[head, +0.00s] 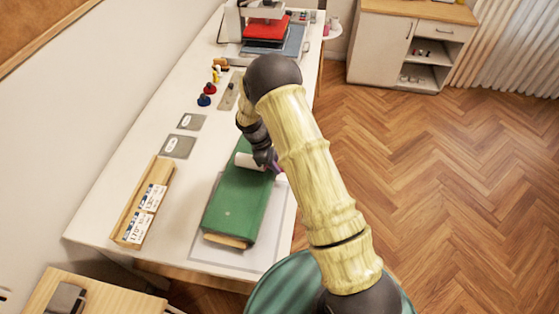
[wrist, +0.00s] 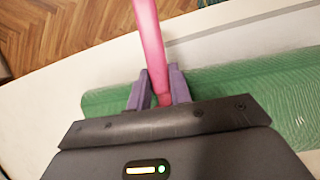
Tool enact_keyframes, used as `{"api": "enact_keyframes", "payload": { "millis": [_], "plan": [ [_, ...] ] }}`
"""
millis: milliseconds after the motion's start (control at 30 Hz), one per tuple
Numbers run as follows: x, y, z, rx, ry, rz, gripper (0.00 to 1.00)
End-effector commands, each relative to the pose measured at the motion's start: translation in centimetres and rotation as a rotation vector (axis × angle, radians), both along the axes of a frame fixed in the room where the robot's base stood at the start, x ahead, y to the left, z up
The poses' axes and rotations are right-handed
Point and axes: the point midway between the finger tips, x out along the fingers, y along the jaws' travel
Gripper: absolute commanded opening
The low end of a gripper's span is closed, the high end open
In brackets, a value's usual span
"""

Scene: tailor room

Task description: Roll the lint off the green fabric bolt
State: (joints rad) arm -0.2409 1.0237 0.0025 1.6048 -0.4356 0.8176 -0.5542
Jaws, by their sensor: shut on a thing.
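The green fabric bolt (head: 236,204) lies lengthwise on a pale mat on the white table in the head view. Its green cloth also shows across the wrist view (wrist: 285,95). My gripper (wrist: 162,90) is shut on the pink handle (wrist: 149,38) of the lint roller. The white roller head (head: 249,161) shows in the head view at the far part of the bolt, over or against the cloth; I cannot tell if it touches. My arm hides part of the bolt's far end. A small pale speck (head: 227,213) shows on the cloth.
Two grey squares (head: 180,146) and several small spools (head: 206,97) lie farther back. A red-topped press (head: 266,30) stands at the far end. The floor to the right is clear.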

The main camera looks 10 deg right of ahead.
Motion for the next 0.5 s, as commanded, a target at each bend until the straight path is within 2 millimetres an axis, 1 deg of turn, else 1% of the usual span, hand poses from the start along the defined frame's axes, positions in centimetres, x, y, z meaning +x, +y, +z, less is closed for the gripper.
{"api": "enact_keyframes", "payload": {
  "millis": [200, 500],
  "plan": [
    [-0.99, 0.42, -0.01, -0.001, 0.002, 0.001, 0.0],
    [-1.01, 0.43, 0.01, -0.001, 0.0, 0.0, 0.0]
  ]
}}
